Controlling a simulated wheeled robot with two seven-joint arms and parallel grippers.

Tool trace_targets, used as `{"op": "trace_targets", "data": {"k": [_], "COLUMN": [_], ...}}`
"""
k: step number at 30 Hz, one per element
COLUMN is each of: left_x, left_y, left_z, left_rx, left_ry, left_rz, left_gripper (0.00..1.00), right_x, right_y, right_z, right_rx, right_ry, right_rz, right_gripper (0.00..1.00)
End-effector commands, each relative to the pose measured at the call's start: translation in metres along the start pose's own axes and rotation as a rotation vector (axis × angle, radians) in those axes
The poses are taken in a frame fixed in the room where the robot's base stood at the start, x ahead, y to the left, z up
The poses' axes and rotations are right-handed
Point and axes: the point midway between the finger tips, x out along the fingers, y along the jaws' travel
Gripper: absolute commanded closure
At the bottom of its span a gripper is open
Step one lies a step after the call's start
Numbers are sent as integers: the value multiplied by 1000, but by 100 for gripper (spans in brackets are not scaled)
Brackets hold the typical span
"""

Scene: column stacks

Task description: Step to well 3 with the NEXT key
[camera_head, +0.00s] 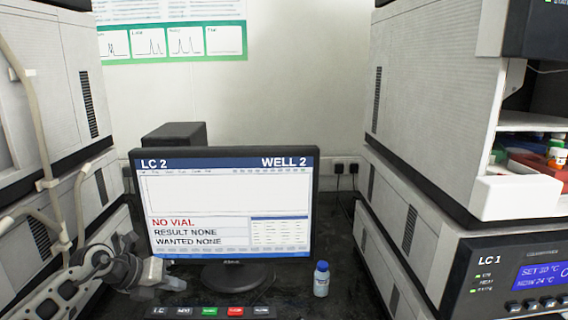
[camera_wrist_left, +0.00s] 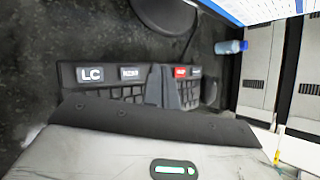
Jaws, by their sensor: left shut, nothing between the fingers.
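The monitor (camera_head: 231,205) reads LC 2 and WELL 2, with NO VIAL, RESULT NONE and WANTED NONE below. A dark key strip lies in front of it. On it are an LC key (camera_head: 160,311), the NEXT key (camera_head: 184,311), a green key (camera_head: 209,311), a red key (camera_head: 235,311) and a dark key (camera_head: 262,311). My left gripper (camera_head: 155,272) is shut and empty, above and behind the strip's left end in the picture. In the left wrist view its fingers (camera_wrist_left: 166,86) hide the green key; the NEXT key (camera_wrist_left: 130,73) shows beside them.
A small blue-capped bottle (camera_head: 321,279) stands right of the monitor base. Grey instrument stacks flank the bench; the right one has a labelled LC 1 panel (camera_head: 520,275) and an open white tray (camera_head: 520,197). Dark bench top is clear around the bottle.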

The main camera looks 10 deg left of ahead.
Motion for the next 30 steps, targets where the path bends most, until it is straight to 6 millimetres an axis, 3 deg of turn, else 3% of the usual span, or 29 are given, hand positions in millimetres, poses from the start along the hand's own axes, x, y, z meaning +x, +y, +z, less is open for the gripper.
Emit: {"op": "trace_targets", "data": {"k": [11,16,20,24,27,30], "left_x": [0,-1,-10,-35,-55,-73], "left_y": [0,-20,-58,-103,-121,-126], "left_z": [0,11,36,73,98,120], "left_rx": [1,37,100,135,114,58], "left_ry": [-1,-56,-190,-417,-578,-718], "left_rz": [-2,-82,-238,-410,-475,-488], "left_gripper": [100,100,100,100,100,100], "right_x": [0,1,3,6,8,10], "right_y": [0,0,1,2,2,3], "right_z": [0,2,5,10,13,16], "right_rx": [0,-1,-3,-6,-8,-10], "right_ry": [0,-1,-2,-4,-6,-7], "right_rz": [0,0,1,3,3,4], "right_gripper": [56,56,56,56,56,56]}}
